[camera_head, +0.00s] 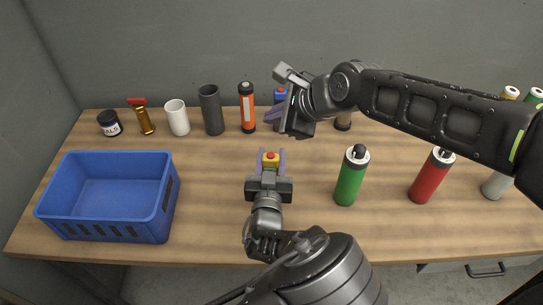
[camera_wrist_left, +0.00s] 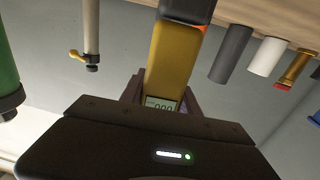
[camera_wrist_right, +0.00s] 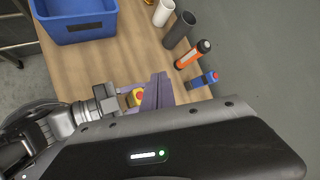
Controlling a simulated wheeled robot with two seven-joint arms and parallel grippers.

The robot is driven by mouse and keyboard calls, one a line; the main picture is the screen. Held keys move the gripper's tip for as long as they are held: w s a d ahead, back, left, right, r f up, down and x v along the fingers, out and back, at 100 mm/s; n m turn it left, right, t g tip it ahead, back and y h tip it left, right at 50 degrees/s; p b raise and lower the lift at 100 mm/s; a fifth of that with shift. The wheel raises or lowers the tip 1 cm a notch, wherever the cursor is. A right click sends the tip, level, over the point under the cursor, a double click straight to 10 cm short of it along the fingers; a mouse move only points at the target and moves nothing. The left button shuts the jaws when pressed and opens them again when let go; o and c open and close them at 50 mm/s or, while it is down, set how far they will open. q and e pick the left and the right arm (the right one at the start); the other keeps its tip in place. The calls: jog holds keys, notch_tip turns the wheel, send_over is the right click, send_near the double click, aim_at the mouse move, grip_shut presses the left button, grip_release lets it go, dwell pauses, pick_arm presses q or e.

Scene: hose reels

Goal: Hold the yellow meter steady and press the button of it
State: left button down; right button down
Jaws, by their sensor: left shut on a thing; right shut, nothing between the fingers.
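The yellow meter (camera_head: 271,160) has a red button on top and stands upright in my left gripper (camera_head: 271,154), which is shut on it. In the left wrist view the meter (camera_wrist_left: 172,58) sits between the fingers, with its small digit display facing the camera. My right gripper (camera_head: 272,116) is shut and empty, behind and above the meter in the head view. In the right wrist view its purple fingers (camera_wrist_right: 160,90) are beside the meter (camera_wrist_right: 136,97) in the picture. The red button shows there, and I see no contact with it.
A blue meter-like item (camera_head: 281,95) with a red top is partly hidden behind my right gripper. An orange flashlight (camera_head: 248,108), dark cup (camera_head: 211,110) and white cup (camera_head: 177,117) stand along the back. A blue crate (camera_head: 108,195) is at left; green (camera_head: 351,178) and red (camera_head: 432,178) bottles are at right.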

aim_at(274, 159)
jog(key=shift+f, duration=0.15)
jog(key=shift+f, duration=4.25)
jog(key=shift+f, duration=0.1)
jog(key=shift+f, duration=0.35)
jog(key=shift+f, duration=0.15)
jog(key=shift+r, duration=0.65)
